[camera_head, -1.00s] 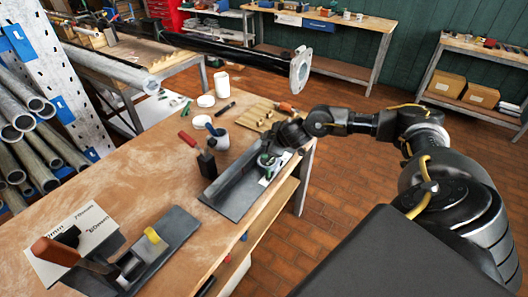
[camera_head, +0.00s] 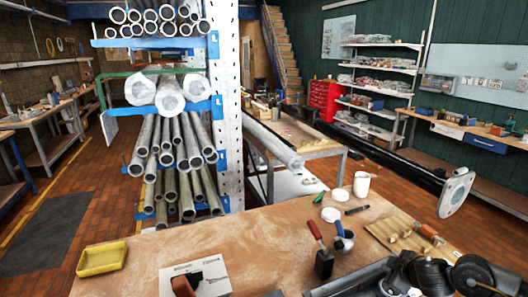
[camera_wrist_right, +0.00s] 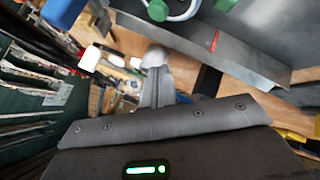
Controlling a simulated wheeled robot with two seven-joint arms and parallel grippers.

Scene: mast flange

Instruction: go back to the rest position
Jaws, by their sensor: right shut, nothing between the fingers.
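My right gripper (camera_head: 388,277) is at the lower right of the head view, low at the workbench's near side and next to the grey metal tray (camera_head: 345,284). The arm and the picture's edge partly hide it. In the right wrist view my right gripper's fingers (camera_wrist_right: 156,62) are together with nothing between them. The grey tray (camera_wrist_right: 225,38) passes behind them there, with a green-capped item (camera_wrist_right: 158,10) at the top edge. My left gripper is in neither view.
A pipe rack (camera_head: 180,110) stands behind.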

